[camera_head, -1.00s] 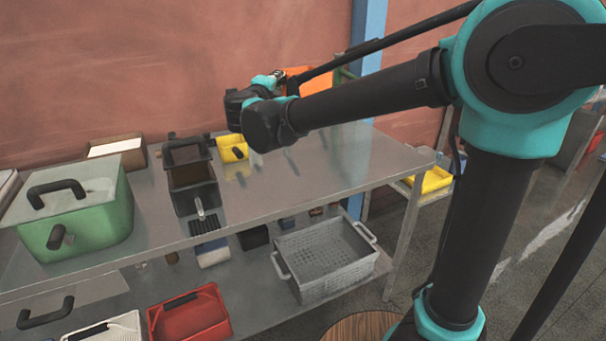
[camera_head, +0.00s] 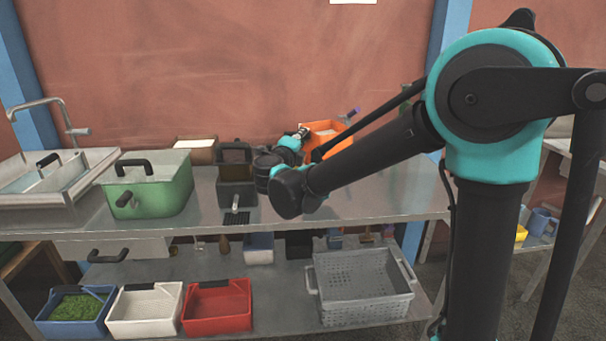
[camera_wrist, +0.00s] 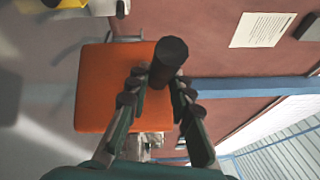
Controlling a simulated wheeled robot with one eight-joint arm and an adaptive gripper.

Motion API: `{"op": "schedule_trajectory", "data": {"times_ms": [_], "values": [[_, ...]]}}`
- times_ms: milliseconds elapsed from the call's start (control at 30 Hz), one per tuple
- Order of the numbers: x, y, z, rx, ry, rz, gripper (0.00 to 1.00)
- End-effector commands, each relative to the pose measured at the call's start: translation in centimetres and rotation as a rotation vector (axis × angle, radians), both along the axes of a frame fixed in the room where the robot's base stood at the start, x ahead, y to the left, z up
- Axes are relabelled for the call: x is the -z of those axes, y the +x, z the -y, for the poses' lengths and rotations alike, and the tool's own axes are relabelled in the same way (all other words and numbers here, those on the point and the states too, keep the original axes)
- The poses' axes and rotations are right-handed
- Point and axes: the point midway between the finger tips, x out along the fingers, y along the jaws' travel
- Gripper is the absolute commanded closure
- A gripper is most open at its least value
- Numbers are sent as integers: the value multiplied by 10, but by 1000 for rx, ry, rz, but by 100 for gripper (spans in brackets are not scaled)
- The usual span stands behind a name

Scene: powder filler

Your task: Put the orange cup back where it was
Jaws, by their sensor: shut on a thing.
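The orange cup (camera_head: 327,140) is box-shaped and hangs by my gripper (camera_head: 304,133), over the back of the workbench's steel top in the head view. In the wrist view the orange cup (camera_wrist: 108,88) shows as a flat orange face. My gripper (camera_wrist: 160,88) is shut on its dark round handle, which sticks up between the two fingers. My forearm hides part of the bench under the cup, so its height above the top cannot be told.
A black powder filler (camera_head: 236,190) stands left of my wrist, with a green lidded box (camera_head: 150,185) and a sink (camera_head: 50,185) farther left. The lower shelf holds a grey basket (camera_head: 362,290) and a red bin (camera_head: 217,308). Bare steel top (camera_head: 385,200) lies on the right.

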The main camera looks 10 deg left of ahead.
Motion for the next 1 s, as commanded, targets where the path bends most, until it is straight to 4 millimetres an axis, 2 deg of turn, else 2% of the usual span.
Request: {"op": "schedule_trajectory", "data": {"times_ms": [100, 300, 467, 767, 1000], "values": [[29, 0, 0, 0, 0, 0, 100], [65, 0, 0, 0, 0, 1, 100], [76, 0, 0, 0, 0, 0, 100], [110, 0, 0, 0, 0, 0, 100], [113, 0, 0, 0, 0, 0, 100]]}}
